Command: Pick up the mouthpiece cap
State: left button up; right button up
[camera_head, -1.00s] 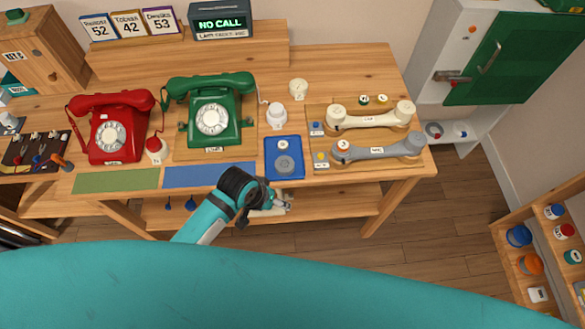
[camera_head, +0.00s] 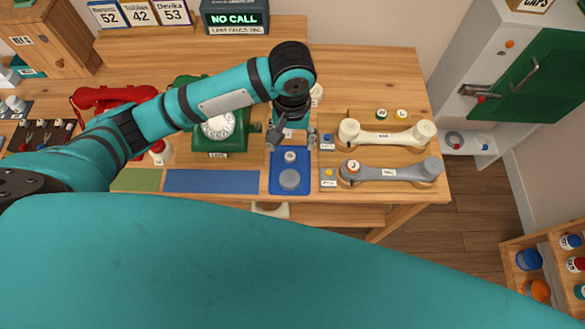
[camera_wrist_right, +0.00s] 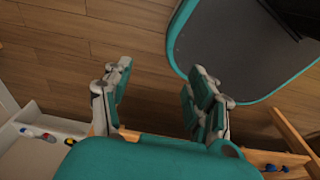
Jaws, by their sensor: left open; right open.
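A blue tray (camera_head: 274,186) lies at the front edge of the wooden table in the head view. It holds a round grey disc-shaped piece (camera_head: 289,180) and a smaller pale round piece (camera_head: 290,156) behind it. I cannot tell for certain which piece is the mouthpiece cap. My left gripper (camera_head: 291,143) points down over the back of the tray, its fingers spread on either side, close to the pale piece and apparently not holding it. My right gripper (camera_wrist_right: 160,95) is open and empty in the right wrist view, over the floor, away from the table.
A cream handset (camera_head: 385,135) and a grey handset (camera_head: 390,172) lie right of the tray. A green phone (camera_head: 218,140) stands left, partly hidden by my left arm, with a red phone (camera_head: 100,97) beyond. A blue mat (camera_head: 212,181) lies left of the tray.

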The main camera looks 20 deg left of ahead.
pick_arm(q)
send_over(290, 176)
notch_tip(290, 176, down, 7)
jog(key=f, duration=0.1)
jog(key=f+p, duration=0.1)
jog(key=f, duration=0.1)
jog(key=shift+w+d, duration=0.1)
jog(key=shift+w, duration=0.25)
jog(key=shift+f, duration=0.65)
jog(key=shift+s+f+p, duration=0.1)
jog(key=shift+f+p, duration=0.1)
jog(key=shift+p, duration=0.1)
jog(key=f, duration=0.3)
jog(key=f+p, duration=0.1)
jog(key=shift+s+f, duration=0.2)
jog(key=shift+s, duration=0.1)
jog(key=shift+f, duration=0.25)
jog(key=c, duration=0.7)
pick_arm(e)
jog(key=s+r, duration=0.2)
jog(key=shift+s+a+r, duration=0.1)
jog(key=shift+s+r, duration=0.2)
jog(key=shift+r, duration=0.05)
